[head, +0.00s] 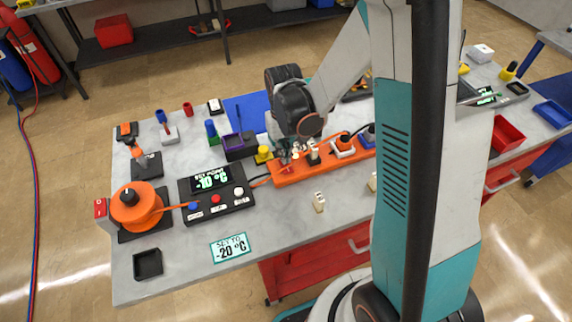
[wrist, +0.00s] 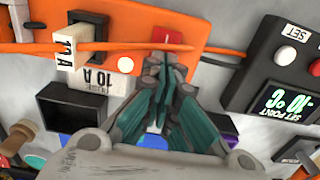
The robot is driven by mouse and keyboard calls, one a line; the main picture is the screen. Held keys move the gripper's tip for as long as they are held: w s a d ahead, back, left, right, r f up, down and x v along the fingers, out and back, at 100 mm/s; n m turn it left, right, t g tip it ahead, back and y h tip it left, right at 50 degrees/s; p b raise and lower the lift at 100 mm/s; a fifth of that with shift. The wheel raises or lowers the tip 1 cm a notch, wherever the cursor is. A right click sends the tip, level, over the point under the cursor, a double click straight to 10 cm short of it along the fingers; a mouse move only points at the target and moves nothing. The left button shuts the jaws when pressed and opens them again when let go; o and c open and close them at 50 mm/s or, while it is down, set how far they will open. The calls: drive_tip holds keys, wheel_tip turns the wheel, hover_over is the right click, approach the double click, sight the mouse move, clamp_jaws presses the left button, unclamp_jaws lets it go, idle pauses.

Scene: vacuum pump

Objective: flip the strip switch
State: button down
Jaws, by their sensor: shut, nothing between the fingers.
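The orange power strip (head: 291,178) lies on the grey bench, with several plugs along it, and it also fills the upper part of the wrist view (wrist: 215,22). Its red strip switch (wrist: 167,37) shows in the wrist view just beyond my fingertips. My gripper (wrist: 163,62) is shut and empty, pointing at the switch. I cannot tell whether the tips touch it. In the head view my gripper (head: 287,155) is low over the left end of the strip, and the switch is mostly hidden there.
An orange cable (wrist: 220,53) runs past the switch. A plug marked 11 A (wrist: 67,47) sits on the strip. The black controller (head: 216,196) reads set point -10 °C, left of the strip. A sign reading SET TO -20 °C (head: 230,248) lies at the front. Bare bench lies around it.

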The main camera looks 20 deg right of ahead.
drive_tip(key=shift+f+b, duration=0.65)
drive_tip(key=shift+f, duration=0.15)
drive_tip(key=shift+r, duration=0.1)
idle(0.3)
drive_tip(key=shift+r+p, duration=2.2)
drive_tip(key=shift+r, duration=1.25)
drive_tip(key=shift+s+r, duration=0.1)
drive_tip(key=shift+r, duration=0.15)
drive_tip(key=s+r+t+b, duration=0.7)
drive_tip(key=s+r+b, duration=0.2)
drive_tip(key=s, duration=0.5)
drive_tip(key=shift+s+r+b, duration=0.2)
drive_tip(key=shift+s+b, duration=0.1)
drive_tip(key=shift+s, duration=0.1)
